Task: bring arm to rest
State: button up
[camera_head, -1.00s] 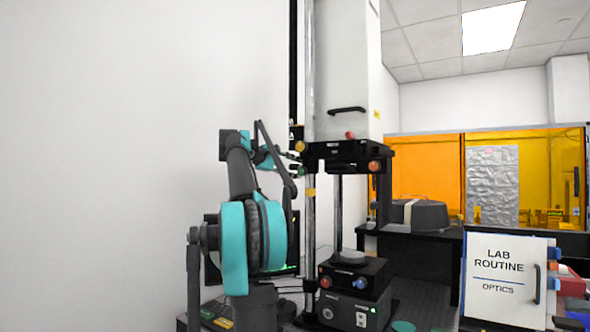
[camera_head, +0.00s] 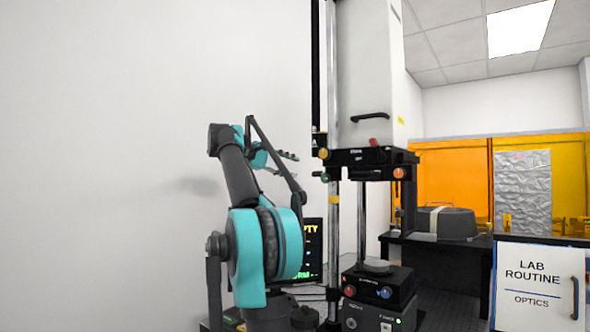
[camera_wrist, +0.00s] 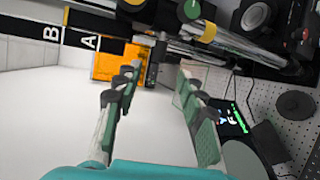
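My arm, grey and teal, rises in the left middle of the head view and is folded at the elbow. My gripper (camera_head: 285,162) is beside the black bracket of the interferometer tower, left of its upright post. In the wrist view, the two fingers of my gripper (camera_wrist: 158,92) stand wide apart with nothing between them. The interferometer (camera_head: 374,165) has a tall white housing, a black bracket with coloured knobs and a lower stage with a grey disc (camera_head: 376,267) on it.
A lit monitor (camera_head: 314,250) stands behind my arm. A white "LAB ROUTINE" panel (camera_head: 540,284) is at the lower right, and a grey case (camera_head: 447,222) lies on a black bench. Orange screens (camera_head: 445,185) stand behind. The white wall on the left is bare.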

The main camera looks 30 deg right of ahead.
dwell(0.4)
jog(key=s+a+f+t+y, duration=0.1)
jog(key=s+a+f+y, duration=0.3)
jog(key=f, duration=0.9)
jog(key=a+f+t+y, duration=0.1)
jog(key=a+f, duration=0.4)
jog(key=f, duration=0.8)
jog(key=s+a+f+t+y, duration=0.1)
jog(key=s+a+f+y, duration=0.3)
jog(key=f, duration=0.9)
jog(key=s+a+f+y, duration=0.2)
jog(key=s+a+f, duration=0.3)
jog(key=f, duration=0.4)
jog(key=s+a+f+t+y, duration=0.1)
jog(key=s+a+f+y, duration=0.1)
jog(key=s+a+f, duration=0.4)
jog(key=s+a+f+m+y, duration=0.1)
jog(key=s+a+f+y, duration=0.1)
jog(key=s+a+f, duration=0.4)
jog(key=s+f, duration=0.3)
jog(key=f, duration=0.4)
jog(key=shift+a+f, duration=0.25)
jog(key=shift+f, duration=0.1)
